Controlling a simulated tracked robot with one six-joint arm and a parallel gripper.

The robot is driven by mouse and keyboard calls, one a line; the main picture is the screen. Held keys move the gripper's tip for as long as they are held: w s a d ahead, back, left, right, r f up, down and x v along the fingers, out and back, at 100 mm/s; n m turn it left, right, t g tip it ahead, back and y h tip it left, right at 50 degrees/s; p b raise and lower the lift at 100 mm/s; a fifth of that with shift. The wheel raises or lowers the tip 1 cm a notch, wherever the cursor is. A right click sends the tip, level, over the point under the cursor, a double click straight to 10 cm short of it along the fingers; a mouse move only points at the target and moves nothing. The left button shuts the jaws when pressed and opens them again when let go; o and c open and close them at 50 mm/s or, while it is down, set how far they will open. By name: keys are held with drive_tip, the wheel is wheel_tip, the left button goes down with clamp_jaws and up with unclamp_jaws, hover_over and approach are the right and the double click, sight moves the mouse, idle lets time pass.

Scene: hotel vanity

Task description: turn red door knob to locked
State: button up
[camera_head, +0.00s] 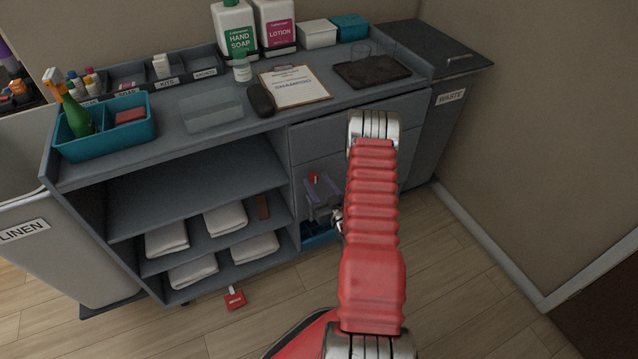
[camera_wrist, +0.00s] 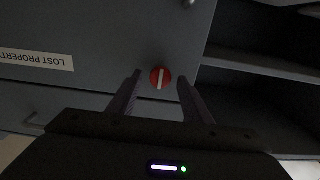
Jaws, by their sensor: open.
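The red door knob (camera_wrist: 160,78) is a small round disc with a pale bar across it, on a grey cabinet front. The bar stands about upright in the wrist view. In the head view the knob (camera_head: 313,177) shows as a small red spot just beyond my fingers. My gripper (camera_wrist: 159,76) is open, with its two dark fingers on either side of the knob and a gap to each. I cannot tell how far the fingertips are from the panel. In the head view my gripper (camera_head: 321,187) is partly hidden by my red arm.
A "LOST PROPERTY" label (camera_wrist: 36,59) appears upside down beside the knob in the wrist view. Open shelves with folded white towels (camera_head: 225,218) are left of my gripper. The cart top holds bottles, a clipboard (camera_head: 294,87) and a teal caddy (camera_head: 140,136). A waste bin (camera_head: 452,98) stands right.

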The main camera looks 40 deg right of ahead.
drive_tip(key=shift+c, duration=0.3)
drive_tip(key=c, duration=0.9)
drive_tip(key=shift+d, duration=0.25)
drive_tip(key=shift+c, duration=0.2)
drive_tip(key=shift+a, duration=0.1)
